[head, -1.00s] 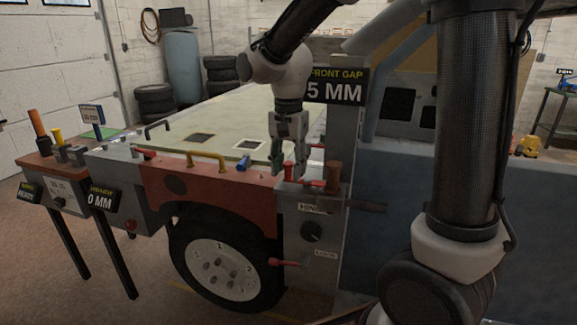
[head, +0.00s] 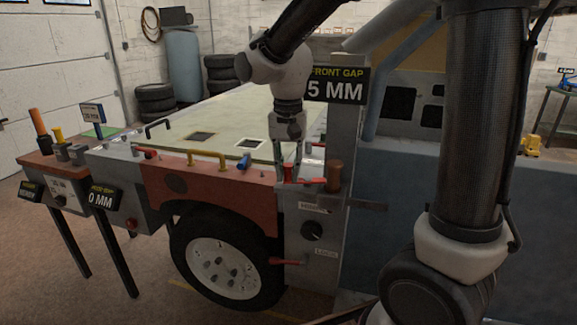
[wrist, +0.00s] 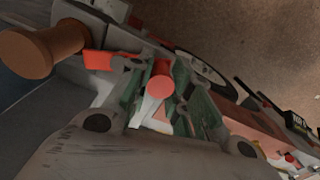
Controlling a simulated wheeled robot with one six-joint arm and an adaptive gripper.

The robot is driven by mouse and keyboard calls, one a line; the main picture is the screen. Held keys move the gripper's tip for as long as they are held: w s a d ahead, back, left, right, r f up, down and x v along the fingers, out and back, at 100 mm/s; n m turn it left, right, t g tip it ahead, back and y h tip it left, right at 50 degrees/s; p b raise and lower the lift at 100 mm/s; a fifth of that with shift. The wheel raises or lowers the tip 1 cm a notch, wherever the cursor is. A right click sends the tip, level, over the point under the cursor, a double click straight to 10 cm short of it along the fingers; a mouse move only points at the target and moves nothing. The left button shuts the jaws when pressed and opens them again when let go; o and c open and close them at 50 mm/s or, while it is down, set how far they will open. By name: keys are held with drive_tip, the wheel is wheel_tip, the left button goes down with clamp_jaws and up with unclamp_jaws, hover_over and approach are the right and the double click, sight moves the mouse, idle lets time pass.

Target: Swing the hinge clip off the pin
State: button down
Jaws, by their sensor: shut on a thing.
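My gripper (head: 288,160) points down over the grey box at the front corner of the vehicle. Its fingers are shut on a red knob-like piece (head: 288,173), which seems to be the hinge clip's grip. In the wrist view, the round red end of the hinge clip (wrist: 160,86) sits between the green-padded fingers (wrist: 165,105). A flat red part (wrist: 97,60) sticks out to the left of the fingers there; I cannot tell whether it belongs to the clip. The pin is hidden or too small to make out.
A brown upright handle (head: 334,176) stands close to the right of my gripper and fills the wrist view's upper left (wrist: 40,52). A black sign (head: 335,84) on a post rises behind it. A red lever (head: 285,261) sticks out below. The pale hood (head: 215,120) lies left.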

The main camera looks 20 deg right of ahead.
drive_tip(key=n, duration=0.2)
drive_tip(key=s+n, duration=0.1)
drive_tip(key=shift+s+a+n, duration=0.1)
drive_tip(key=shift+s+n, duration=0.2)
drive_tip(key=shift+n, duration=0.1)
drive_tip(key=shift+s+d+n, duration=0.2)
drive_tip(key=shift+s+n, duration=0.3)
drive_tip(key=shift+n, duration=0.85)
drive_tip(key=shift+s+d+n, duration=0.25)
drive_tip(key=shift+s+n, duration=0.3)
drive_tip(key=shift+n, duration=0.85)
drive_tip(key=shift+s+d+n, duration=0.2)
drive_tip(key=shift+s+n, duration=0.3)
drive_tip(key=shift+n, duration=0.85)
drive_tip(key=c, duration=1.3)
unclamp_jaws()
drive_tip(key=shift+o, duration=0.2)
wheel_tip(320, 180, up, 12)
